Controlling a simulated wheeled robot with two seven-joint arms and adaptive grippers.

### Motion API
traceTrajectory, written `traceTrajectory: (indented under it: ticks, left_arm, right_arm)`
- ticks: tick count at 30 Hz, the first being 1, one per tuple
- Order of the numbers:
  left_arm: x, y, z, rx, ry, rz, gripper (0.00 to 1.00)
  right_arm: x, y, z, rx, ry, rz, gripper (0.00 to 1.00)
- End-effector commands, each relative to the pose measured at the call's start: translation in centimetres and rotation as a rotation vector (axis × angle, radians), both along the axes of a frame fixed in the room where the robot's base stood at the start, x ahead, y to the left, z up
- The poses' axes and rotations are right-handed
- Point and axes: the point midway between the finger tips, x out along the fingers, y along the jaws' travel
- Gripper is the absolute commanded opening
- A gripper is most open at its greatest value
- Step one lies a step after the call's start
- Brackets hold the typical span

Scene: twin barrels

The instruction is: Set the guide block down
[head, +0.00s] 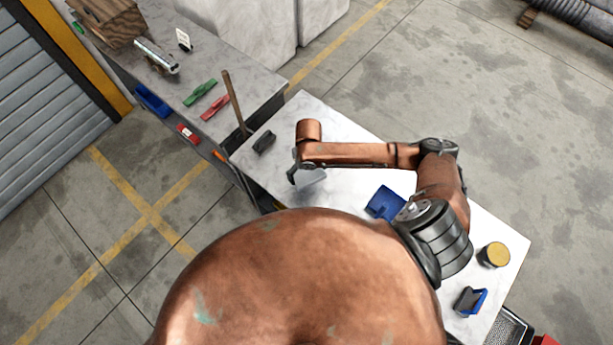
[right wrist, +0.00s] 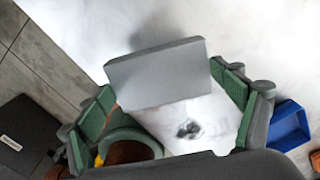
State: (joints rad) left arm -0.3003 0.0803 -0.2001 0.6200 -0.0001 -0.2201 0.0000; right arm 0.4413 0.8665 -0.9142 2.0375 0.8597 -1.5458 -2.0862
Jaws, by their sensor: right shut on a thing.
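The guide block appears to be the flat grey block (right wrist: 158,75) held between the green-padded fingers of my right gripper (right wrist: 170,98). In the head view the grey block (head: 312,180) shows below my right gripper (head: 299,175), over the white table (head: 345,125). A soft shadow lies beside the block in the right wrist view. I cannot tell whether its underside touches the table or hangs just above it. My left gripper is not in view.
A dark block (head: 264,142) lies on the table left of the gripper. A blue tray (head: 384,203) sits to the right, with a yellow-topped can (head: 493,254) and a blue-and-dark holder (head: 471,300) farther along. A grey bench (head: 190,75) with tools adjoins at upper left.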

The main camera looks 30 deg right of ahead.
Motion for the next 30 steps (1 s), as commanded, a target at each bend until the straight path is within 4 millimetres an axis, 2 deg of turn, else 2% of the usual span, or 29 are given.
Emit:
traceTrajectory:
  ticks: [1,6,11,21,30]
  left_arm:
    - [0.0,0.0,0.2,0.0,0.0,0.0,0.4]
    - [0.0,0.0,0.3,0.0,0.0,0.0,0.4]
    - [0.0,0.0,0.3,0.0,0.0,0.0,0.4]
    - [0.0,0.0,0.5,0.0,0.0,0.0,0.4]
    - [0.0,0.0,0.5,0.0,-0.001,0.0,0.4]
  right_arm:
    - [0.7,-0.2,-0.2,0.002,-0.008,-0.002,0.28]
    - [1.4,-0.8,-1.3,0.002,-0.009,0.0,0.28]
    - [1.8,-1.0,-1.8,0.002,-0.009,0.0,0.28]
    - [2.0,-1.3,-5.0,0.001,-0.009,0.0,0.28]
    - [2.0,-1.3,-5.2,0.001,-0.01,0.001,0.28]
